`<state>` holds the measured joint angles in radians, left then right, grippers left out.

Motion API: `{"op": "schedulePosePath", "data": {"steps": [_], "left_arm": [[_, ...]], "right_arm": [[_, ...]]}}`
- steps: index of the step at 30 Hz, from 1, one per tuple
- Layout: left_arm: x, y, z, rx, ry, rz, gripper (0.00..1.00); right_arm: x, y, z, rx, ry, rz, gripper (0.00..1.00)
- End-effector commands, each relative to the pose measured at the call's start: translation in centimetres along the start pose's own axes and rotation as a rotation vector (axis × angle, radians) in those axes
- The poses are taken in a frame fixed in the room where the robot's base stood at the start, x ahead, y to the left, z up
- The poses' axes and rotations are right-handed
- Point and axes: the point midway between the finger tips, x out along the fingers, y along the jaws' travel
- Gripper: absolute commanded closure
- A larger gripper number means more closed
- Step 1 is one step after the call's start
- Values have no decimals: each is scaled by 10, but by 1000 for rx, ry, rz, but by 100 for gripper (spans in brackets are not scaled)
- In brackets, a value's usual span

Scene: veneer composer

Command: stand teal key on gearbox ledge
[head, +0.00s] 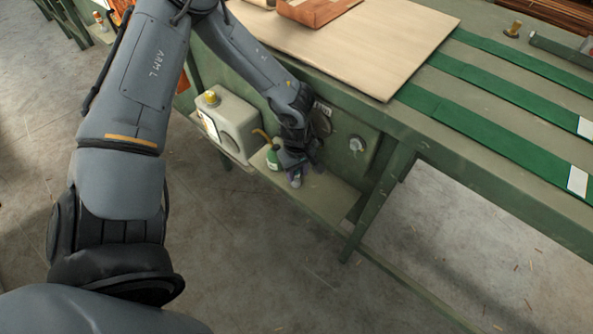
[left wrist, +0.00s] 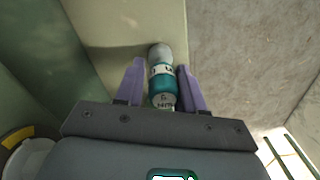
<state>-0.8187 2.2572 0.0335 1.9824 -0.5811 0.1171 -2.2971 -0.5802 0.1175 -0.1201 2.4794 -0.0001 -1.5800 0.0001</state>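The teal key (left wrist: 162,85) is a short teal cylinder with a pale lettered band, a grey far end and a marked near end. It is between the purple fingers of my left gripper (left wrist: 160,88), which sit on either side of it with what look like narrow gaps. Its far end appears at the pale green ledge (left wrist: 115,22), with a shadow beside it; exact contact is hard to tell. In the head view my left gripper (head: 296,176) points down over the gearbox ledge (head: 325,196), and the key is mostly hidden. My right gripper is out of view.
A beige jug (head: 232,125) with a yellow cap and a green oil can (head: 272,158) stand left of my gripper. The bench top (head: 420,105) overhangs behind. The ledge's right end is clear.

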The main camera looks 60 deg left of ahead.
Motion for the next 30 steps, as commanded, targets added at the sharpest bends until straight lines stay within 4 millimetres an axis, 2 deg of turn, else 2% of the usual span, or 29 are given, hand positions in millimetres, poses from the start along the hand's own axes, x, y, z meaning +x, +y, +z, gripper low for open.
{"op": "schedulePosePath", "data": {"steps": [1, 3, 15, 20, 30], "left_arm": [[0, -1, 0, 0, 0, -2, 53], [1, -1, 0, 0, 0, -3, 46], [-6, -1, 0, 0, -1, -1, 46], [-28, 0, 0, 0, -1, 1, 46], [-90, 0, 0, 0, 0, 1, 46]], "right_arm": [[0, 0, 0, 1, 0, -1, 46], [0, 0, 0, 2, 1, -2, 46], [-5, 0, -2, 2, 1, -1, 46], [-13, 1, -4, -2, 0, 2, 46], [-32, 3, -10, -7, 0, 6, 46]]}}
